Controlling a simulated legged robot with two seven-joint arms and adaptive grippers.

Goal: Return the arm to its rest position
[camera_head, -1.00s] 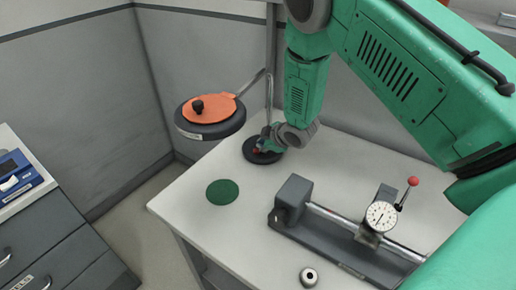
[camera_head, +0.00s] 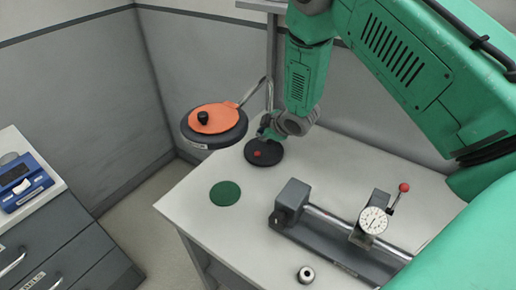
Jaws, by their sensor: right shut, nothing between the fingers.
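My right arm is green and comes in from the upper right over the white table (camera_head: 212,216). My right gripper (camera_head: 265,130) is small in the picture, at the end of the arm, just above and behind a black round base (camera_head: 264,152) with a red spot. The gripper is shut with nothing in it. Whether it touches the base cannot be told. My left gripper is not in view.
An orange-topped black disc (camera_head: 214,121) with a black knob stands out on an arm left of the gripper. A green disc (camera_head: 225,193), a dial gauge fixture (camera_head: 330,227) and a metal ring (camera_head: 305,275) lie on the table. Drawers (camera_head: 62,250) stand at left.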

